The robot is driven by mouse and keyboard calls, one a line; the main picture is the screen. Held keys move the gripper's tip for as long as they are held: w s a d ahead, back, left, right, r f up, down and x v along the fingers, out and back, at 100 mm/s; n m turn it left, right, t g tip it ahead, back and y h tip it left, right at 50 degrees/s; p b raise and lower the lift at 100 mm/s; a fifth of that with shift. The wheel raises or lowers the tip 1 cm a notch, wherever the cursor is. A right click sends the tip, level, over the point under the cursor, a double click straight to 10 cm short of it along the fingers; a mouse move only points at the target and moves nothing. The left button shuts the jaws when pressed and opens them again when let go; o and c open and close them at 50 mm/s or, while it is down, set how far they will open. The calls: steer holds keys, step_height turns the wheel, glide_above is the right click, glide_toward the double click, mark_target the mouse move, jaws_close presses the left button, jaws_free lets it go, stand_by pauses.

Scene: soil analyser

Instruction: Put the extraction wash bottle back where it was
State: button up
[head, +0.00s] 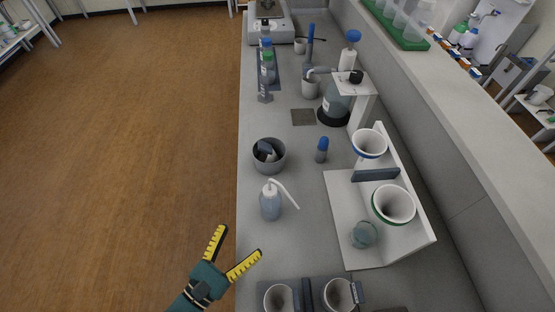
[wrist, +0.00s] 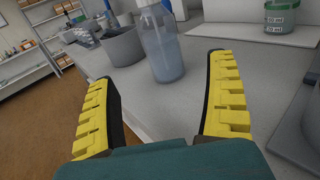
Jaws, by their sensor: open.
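The extraction wash bottle (head: 271,202) is a translucent grey-blue squeeze bottle with a white cap and a bent spout. It stands upright on the grey bench near the bench's left edge. In the wrist view its body (wrist: 162,48) shows ahead, between and beyond my fingertips, with its top cut off by the frame. My gripper (head: 232,250) has two yellow ridged fingers spread wide and empty, at the bench's left edge, short of the bottle. In the wrist view the open fingers (wrist: 160,90) frame the bottle without touching it.
A grey bin (head: 269,157) with items inside stands just behind the bottle. A small blue-capped bottle (head: 322,150) is behind right. A white stand (head: 345,225) with funnels and a jar is to the right. Two cups in a dark holder (head: 307,295) are in front. Bench around the bottle is bare.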

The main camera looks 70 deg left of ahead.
steer(key=w+r+n+t+y, duration=0.1)
steer(key=w+r+n+y, duration=0.2)
steer(key=w+r+n, duration=0.5)
steer(key=w+a+r+n+t+y, duration=0.15)
steer(key=r+n, duration=0.45)
steer(key=r, duration=0.6)
steer(key=w+r+n+t+y, duration=0.1)
steer(key=w+r+n+y, duration=0.2)
steer(key=w+r+n, duration=0.35)
steer(key=w+d+r+n+t+h, duration=0.1)
steer(key=w+d+r+n+h, duration=0.25)
steer(key=d, duration=0.35)
steer(key=w+d+r+n+t+h, duration=0.25)
steer(key=d+r+h, duration=0.2)
steer(key=d, duration=0.25)
steer(key=w+d+r+n+t+h, duration=0.1)
steer(key=w+d+r+n+h, duration=0.25)
steer(key=d, duration=0.35)
steer(key=d+r+m+h, duration=0.1)
steer(key=d+r+h, duration=0.1)
steer(key=d+h, duration=0.5)
steer(key=d, duration=0.4)
steer(key=shift+s+d+r+m+h, duration=0.15)
steer(key=shift+s+d+m+h, duration=0.15)
steer(key=shift+s+d, duration=0.05)
